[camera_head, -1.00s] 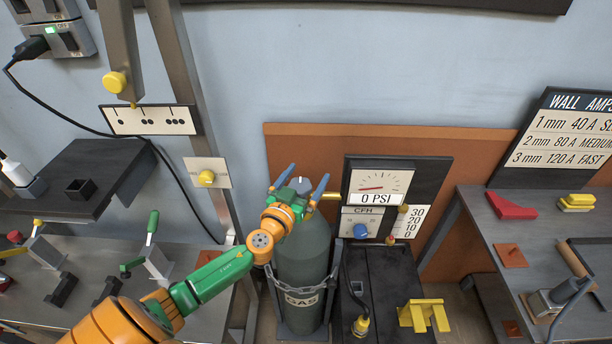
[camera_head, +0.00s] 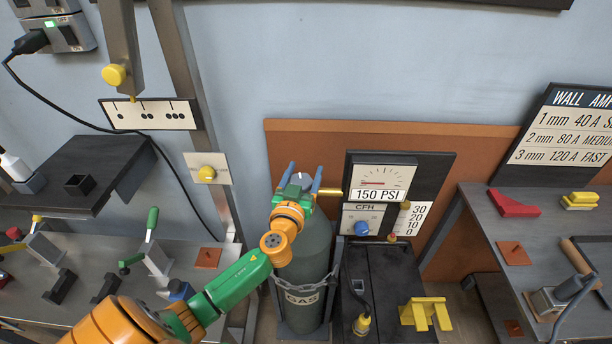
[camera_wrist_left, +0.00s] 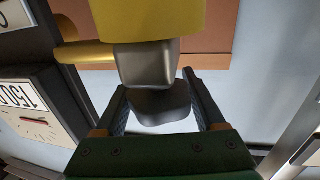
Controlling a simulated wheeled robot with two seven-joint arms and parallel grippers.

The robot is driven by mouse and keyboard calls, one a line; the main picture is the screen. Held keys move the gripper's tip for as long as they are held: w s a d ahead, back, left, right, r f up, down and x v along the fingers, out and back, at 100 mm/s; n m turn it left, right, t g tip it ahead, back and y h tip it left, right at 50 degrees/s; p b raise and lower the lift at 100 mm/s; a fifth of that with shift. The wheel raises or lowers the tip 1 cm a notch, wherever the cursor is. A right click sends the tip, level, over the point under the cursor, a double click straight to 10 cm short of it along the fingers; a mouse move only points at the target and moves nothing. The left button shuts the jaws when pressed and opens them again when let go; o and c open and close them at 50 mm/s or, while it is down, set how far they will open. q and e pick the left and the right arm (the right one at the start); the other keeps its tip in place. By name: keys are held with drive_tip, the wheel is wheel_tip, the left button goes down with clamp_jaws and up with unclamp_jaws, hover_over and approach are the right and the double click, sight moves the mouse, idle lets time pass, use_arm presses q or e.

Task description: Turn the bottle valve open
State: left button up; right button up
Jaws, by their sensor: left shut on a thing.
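The dark green gas bottle (camera_head: 303,265) stands upright behind a chain, with a "GAS" label on its front. My left gripper (camera_head: 304,178) is at the bottle's top, with its two blue fingers on either side of the grey valve knob (camera_head: 302,180). In the left wrist view the grey knob (camera_wrist_left: 156,104) sits between my fingers (camera_wrist_left: 160,108), below a yellow fitting (camera_wrist_left: 148,20). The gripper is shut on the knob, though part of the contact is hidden. My right gripper is not in view.
A yellow pipe (camera_head: 331,192) runs from the bottle top towards the gauge. The CFH panel (camera_head: 359,219) with a blue knob is below the gauge. A black cart (camera_head: 384,270) stands right of the bottle. Benches stand on both sides.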

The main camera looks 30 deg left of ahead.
sight(291, 177)
use_arm(q)
drive_tip(key=n+g+y+b, duration=0.3)
drive_tip(key=g+b, duration=0.1)
drive_tip(key=b, duration=0.2)
drive_tip(key=s+a+n+g+y+b, duration=0.1)
drive_tip(key=n+g+y+b, duration=0.3)
drive_tip(key=b, duration=0.2)
drive_tip(key=s+n+g+y+b, duration=0.1)
drive_tip(key=n+g+y+b, duration=0.2)
drive_tip(key=b, duration=0.3)
drive_tip(key=shift+a+f+n+g+y, duration=0.3)
drive_tip(key=shift+a+g+y, duration=0.1)
drive_tip(key=shift+y, duration=0.1)
drive_tip(key=shift+s+r+n+g+y+b, duration=0.1)
drive_tip(key=shift+n+g+y+b, duration=0.1)
drive_tip(key=shift+n+g+b, duration=0.55)
drive_tip(key=shift+s+r+n+g+y+b, duration=0.15)
drive_tip(key=shift+n+g+b, duration=0.25)
drive_tip(key=shift+g, duration=0.95)
drive_tip(key=shift+n, duration=0.25)
drive_tip(key=shift+s+b, duration=0.1)
drive_tip(key=shift+b, duration=0.2)
